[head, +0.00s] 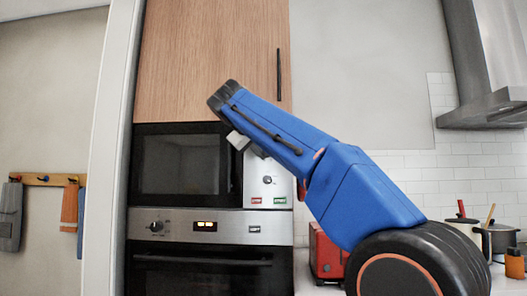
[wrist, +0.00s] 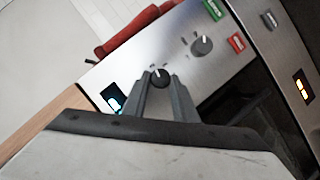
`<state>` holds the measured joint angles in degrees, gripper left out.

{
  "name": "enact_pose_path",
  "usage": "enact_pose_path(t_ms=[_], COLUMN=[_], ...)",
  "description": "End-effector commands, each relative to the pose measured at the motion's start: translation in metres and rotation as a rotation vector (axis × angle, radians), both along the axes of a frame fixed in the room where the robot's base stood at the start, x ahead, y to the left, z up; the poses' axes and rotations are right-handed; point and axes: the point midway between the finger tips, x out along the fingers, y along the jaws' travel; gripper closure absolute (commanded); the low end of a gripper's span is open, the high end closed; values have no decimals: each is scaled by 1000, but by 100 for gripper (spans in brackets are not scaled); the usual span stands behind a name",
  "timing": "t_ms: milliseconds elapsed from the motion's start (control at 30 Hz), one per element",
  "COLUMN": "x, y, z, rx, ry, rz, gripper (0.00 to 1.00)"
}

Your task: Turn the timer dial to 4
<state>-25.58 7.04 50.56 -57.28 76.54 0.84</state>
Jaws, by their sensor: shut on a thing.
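A dark round dial (wrist: 160,77) sits on the microwave's steel control panel (wrist: 215,75), beside a lit blue display (wrist: 112,100). My gripper (wrist: 160,82) is shut on this dial, with one finger on each side. A light pointer mark on the dial points roughly up in the wrist view; the numbers around it are too small to read. In the head view my arm and gripper (head: 238,140) hide the upper part of the panel and this dial. A second, grey knob (wrist: 201,45) is farther along the panel and also shows in the head view (head: 267,180).
A green button (wrist: 213,9) and a red button (wrist: 237,43) lie beyond the second knob. The oven (head: 210,255) with its own knob and orange display is below the microwave (head: 180,162). A red appliance (head: 325,255) stands on the counter to the right.

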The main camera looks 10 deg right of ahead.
Motion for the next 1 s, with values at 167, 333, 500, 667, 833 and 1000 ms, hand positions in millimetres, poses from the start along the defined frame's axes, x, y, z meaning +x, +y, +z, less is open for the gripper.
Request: enact_pose_path(t_ms=[167,333,500,667,833,1000], x=[0,-1,-2,-2,-3,-3], y=[-3,-5,-6,-9,-10,-12], z=[-1,0,0,1,0,0], rx=[161,314,468,611,764,917], ry=[-47,-98,-147,-194,-244,-293], rz=[-3,-3,-3,-4,-5,-5], gripper=[97,97,97,97,97,97])
